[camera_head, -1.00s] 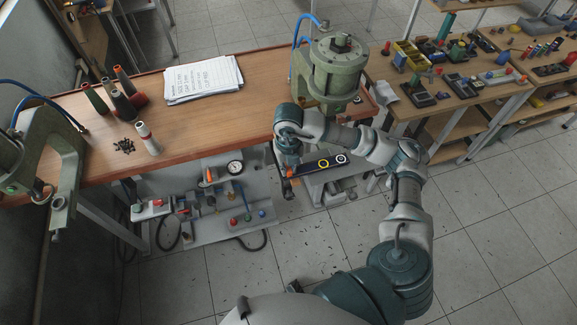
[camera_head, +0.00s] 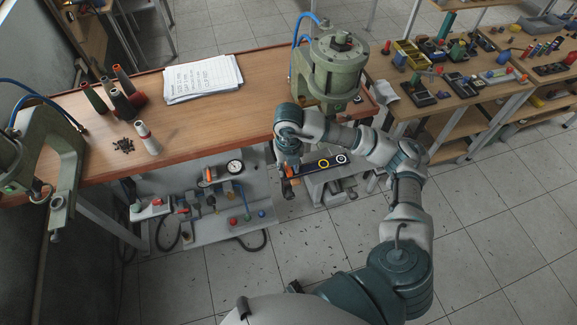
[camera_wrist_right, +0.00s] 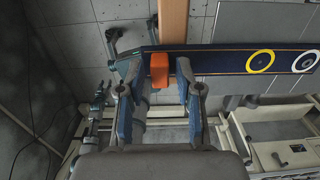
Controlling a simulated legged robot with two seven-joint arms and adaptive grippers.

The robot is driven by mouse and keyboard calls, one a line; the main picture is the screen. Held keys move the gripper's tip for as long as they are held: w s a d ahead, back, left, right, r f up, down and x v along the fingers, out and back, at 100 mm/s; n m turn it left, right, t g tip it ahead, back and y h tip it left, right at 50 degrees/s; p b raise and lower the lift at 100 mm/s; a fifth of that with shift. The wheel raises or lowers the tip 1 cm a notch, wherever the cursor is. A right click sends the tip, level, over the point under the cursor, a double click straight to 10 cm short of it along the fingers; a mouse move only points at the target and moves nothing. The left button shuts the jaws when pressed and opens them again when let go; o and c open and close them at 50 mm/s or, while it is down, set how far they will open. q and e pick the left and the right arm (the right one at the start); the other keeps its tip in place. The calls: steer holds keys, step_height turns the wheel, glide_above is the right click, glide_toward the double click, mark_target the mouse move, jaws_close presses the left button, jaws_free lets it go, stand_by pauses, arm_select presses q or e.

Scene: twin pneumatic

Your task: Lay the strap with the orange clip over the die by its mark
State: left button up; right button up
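My right gripper (camera_wrist_right: 157,100) is open in the right wrist view, its two blue fingers on either side of an orange clip (camera_wrist_right: 159,71). Gaps show between the clip and both fingers. The clip sits in front of a dark strip (camera_wrist_right: 218,60) with a yellow ring and a white ring. A tan strip (camera_wrist_right: 173,20) runs up above the clip; it looks like the strap, but I cannot see how they join. In the head view the right gripper (camera_head: 288,172) is at the left end of the dark strip (camera_head: 313,167), beyond the bench's front edge. I cannot identify the die. My left gripper is out of view.
A green press (camera_head: 338,72) stands at the bench's right end, another (camera_head: 67,150) at the left. A gauge (camera_head: 235,167) and valves are below. A parts table stands at right.

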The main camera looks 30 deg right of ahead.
steer(key=shift+r, duration=0.1)
step_height(320, 180, up, 12)
stand_by(0.6)
